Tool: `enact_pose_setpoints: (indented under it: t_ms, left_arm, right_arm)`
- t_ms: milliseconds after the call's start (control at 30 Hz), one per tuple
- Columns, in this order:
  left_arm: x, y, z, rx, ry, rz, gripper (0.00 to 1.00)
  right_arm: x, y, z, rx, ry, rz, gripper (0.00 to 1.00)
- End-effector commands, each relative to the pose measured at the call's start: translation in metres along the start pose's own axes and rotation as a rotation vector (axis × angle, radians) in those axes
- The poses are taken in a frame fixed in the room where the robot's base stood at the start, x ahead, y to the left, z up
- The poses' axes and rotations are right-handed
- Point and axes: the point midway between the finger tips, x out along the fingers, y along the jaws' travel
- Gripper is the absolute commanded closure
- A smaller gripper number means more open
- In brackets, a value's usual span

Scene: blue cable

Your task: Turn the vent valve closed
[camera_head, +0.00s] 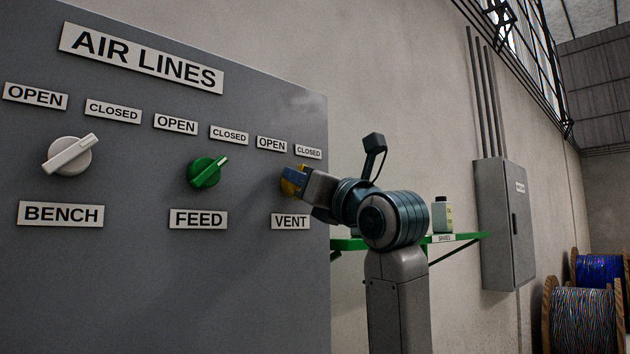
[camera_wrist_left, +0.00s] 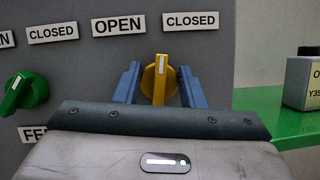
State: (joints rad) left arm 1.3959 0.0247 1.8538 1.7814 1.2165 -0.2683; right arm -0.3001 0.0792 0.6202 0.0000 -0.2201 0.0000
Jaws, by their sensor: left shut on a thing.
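The vent valve is a yellow knob (camera_head: 289,187) on the grey panel, between the OPEN and CLOSED labels above and the VENT label (camera_head: 290,222) below. In the head view it is mostly hidden behind my left gripper (camera_head: 293,181). In the left wrist view the yellow knob (camera_wrist_left: 159,82) shows with its handle about upright; its white mark is at the top, between OPEN (camera_wrist_left: 118,25) and CLOSED (camera_wrist_left: 190,20). The blue fingers of my left gripper (camera_wrist_left: 159,86) stand on either side of the knob, shut on it. My right gripper is not in view.
The green feed knob (camera_head: 206,172) and white bench knob (camera_head: 69,155) are left on the same panel (camera_head: 130,270). A green shelf (camera_head: 458,238) with a bottle (camera_head: 442,214) is behind my arm at right. A grey wall cabinet (camera_head: 503,222) stands beyond.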

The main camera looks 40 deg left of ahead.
Motion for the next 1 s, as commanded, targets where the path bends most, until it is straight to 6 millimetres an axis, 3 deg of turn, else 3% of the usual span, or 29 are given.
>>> enact_pose_setpoints:
  t_ms: [600, 1000]
  left_arm:
    - [-0.001, 0.001, -0.003, 0.474, 0.006, -0.195, 0.86]
    - [-0.001, 0.000, -0.003, 0.597, 0.007, -0.246, 0.86]
  right_arm:
    - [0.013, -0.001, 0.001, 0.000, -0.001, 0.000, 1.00]
    - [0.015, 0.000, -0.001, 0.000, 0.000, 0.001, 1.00]
